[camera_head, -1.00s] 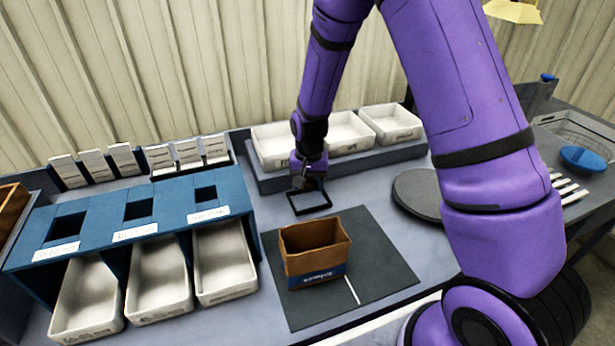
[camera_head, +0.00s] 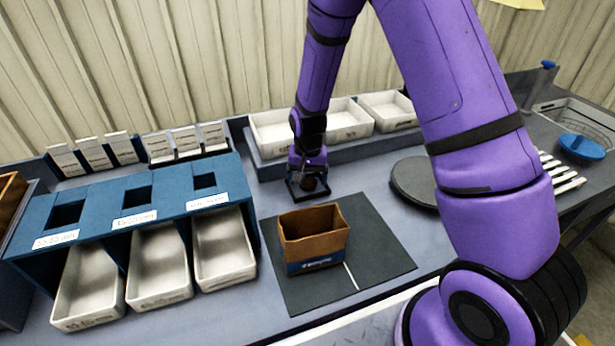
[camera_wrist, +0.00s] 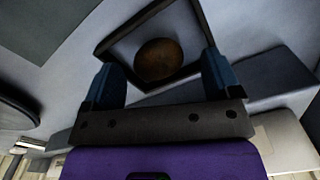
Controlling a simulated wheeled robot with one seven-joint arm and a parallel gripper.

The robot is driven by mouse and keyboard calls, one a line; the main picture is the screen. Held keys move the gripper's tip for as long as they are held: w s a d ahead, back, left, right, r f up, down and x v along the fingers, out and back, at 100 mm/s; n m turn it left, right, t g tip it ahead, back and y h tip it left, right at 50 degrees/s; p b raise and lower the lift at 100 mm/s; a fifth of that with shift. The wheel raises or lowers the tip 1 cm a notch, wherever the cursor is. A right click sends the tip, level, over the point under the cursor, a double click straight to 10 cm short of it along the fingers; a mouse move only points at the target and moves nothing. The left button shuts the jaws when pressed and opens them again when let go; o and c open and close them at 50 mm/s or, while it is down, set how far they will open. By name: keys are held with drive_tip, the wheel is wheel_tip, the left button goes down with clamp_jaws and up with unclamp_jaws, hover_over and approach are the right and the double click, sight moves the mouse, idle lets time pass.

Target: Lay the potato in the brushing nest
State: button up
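The brown potato (camera_wrist: 158,60) shows inside the square black frame of the brushing nest (camera_wrist: 118,38) in the wrist view. In the head view the potato (camera_head: 309,184) is a small dark lump within the nest (camera_head: 294,191), partly covered by my gripper (camera_head: 307,177). My gripper (camera_wrist: 158,72) is open. Its two blue fingers stand on either side of the potato, with a visible gap to each side. The fingers reach over the near part of the nest frame. Whether the potato's underside rests on the nest floor is hidden.
An open brown paper bag (camera_head: 313,247) stands on a dark mat (camera_head: 377,245) in front of the nest. White bins (camera_head: 270,136) stand behind it. A blue slotted rack (camera_head: 100,210) with white trays (camera_head: 160,268) is at left. A round dark disc (camera_head: 413,180) lies to the right.

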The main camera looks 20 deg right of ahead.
wheel_tip(320, 180, up, 11)
idle(0.7)
idle(0.3)
